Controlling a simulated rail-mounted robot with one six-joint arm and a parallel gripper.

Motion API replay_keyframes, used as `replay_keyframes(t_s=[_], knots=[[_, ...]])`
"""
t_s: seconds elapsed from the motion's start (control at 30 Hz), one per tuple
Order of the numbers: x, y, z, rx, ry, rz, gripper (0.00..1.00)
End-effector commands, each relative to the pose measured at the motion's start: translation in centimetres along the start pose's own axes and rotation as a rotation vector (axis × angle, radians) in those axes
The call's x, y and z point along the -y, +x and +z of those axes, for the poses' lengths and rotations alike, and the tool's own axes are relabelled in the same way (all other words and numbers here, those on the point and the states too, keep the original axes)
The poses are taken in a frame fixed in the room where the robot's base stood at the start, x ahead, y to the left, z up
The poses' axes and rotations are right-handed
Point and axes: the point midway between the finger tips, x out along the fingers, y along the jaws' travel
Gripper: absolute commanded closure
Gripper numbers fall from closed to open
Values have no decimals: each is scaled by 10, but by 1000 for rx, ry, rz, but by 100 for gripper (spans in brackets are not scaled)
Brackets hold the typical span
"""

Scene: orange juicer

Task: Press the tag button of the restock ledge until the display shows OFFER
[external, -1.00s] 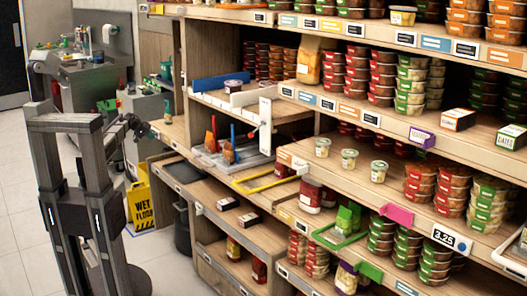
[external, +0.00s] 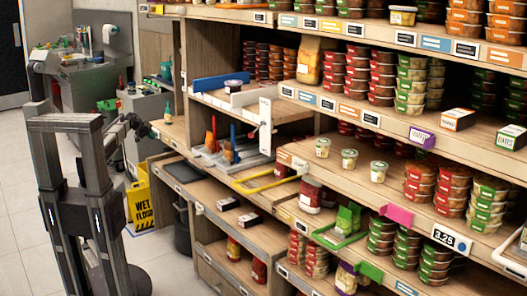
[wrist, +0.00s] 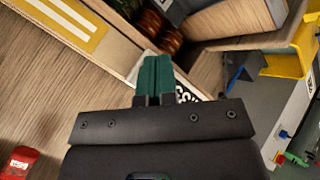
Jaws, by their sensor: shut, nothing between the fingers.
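A display (external: 449,238) on the front edge of the shelf at right reads 3.25 in the external view. A small round spot beside it could be the tag button, but it is too small to be sure. My gripper (external: 147,131) is small at the left, beside the shelving, well apart from that display in the picture. In the wrist view my gripper (wrist: 156,72) has its green fingers shut together and empty. A white plate with black characters (wrist: 184,95) shows just behind the fingers, partly hidden; I cannot read it or tell whether the fingers touch anything.
Shelves hold many stacked tubs (external: 410,82). A pink tag (external: 397,215) and a green frame (external: 338,238) stick out from the shelf front. A yellow wet-floor sign (external: 143,205) stands on the floor at left. A red-capped item (wrist: 18,163) lies at the wrist view's lower left.

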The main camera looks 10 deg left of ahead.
Motion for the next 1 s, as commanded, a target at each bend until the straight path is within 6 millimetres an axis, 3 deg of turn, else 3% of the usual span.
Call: replay_keyframes(t_s=[1.0], knots=[[8, -11, 8, 0, 0, 0, 100]])
